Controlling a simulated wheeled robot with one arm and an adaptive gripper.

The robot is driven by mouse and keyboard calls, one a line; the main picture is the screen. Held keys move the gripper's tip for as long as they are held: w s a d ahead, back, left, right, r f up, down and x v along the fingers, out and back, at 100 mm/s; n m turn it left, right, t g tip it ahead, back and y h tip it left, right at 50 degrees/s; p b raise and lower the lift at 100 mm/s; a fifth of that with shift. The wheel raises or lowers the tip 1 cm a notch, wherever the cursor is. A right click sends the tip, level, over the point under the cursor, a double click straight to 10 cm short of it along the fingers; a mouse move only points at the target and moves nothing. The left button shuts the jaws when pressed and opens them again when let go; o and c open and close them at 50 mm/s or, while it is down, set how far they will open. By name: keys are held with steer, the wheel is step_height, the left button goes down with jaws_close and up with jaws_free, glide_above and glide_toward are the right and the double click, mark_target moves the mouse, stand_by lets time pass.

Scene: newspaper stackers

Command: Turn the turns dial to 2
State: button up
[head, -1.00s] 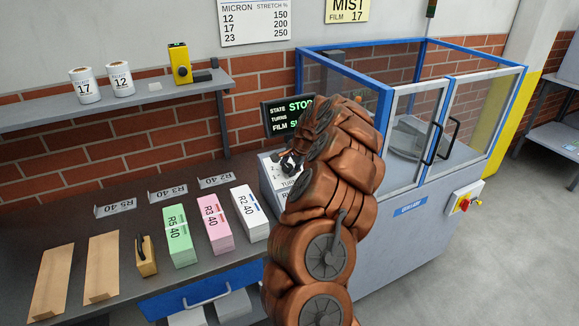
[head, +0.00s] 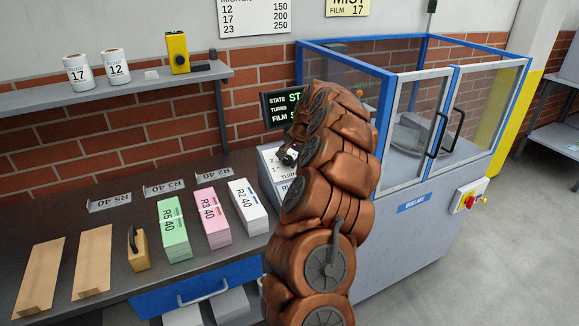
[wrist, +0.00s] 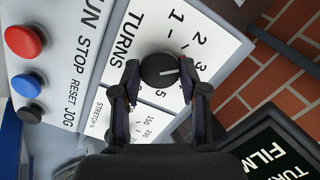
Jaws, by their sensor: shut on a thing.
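The turns dial (wrist: 160,70) is a dark round knob with a white pointer line on the panel marked TURNS (wrist: 128,40). In the wrist view its pointer line aims to the picture's right, roughly toward the 3; the exact mark is hard to tell. The 1 and 2 show above it, and a finger partly covers the marks at right. My gripper (wrist: 161,74) is shut on the dial, one finger on each side. In the head view my gripper (head: 288,157) is at the control box (head: 268,165), and my arm hides much of the panel.
A red button (wrist: 23,41), a blue button (wrist: 26,85) and a dark button sit on the same panel. The display screen (head: 281,108) stands just behind, partly hidden by my arm. Stacks of coloured cards (head: 213,220) lie left of the box. The glazed machine (head: 400,220) stands right.

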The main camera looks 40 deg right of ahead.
steer(key=shift+f+n+b, duration=0.15)
steer(key=shift+n+b, duration=1.25)
steer(key=shift+n, duration=0.2)
steer(key=o, duration=1.1)
steer(key=shift+o, duration=0.2)
steer(key=v, duration=1.2)
steer(key=shift+w+r, duration=0.15)
steer(key=shift+r, duration=0.05)
steer(key=shift+a, duration=0.1)
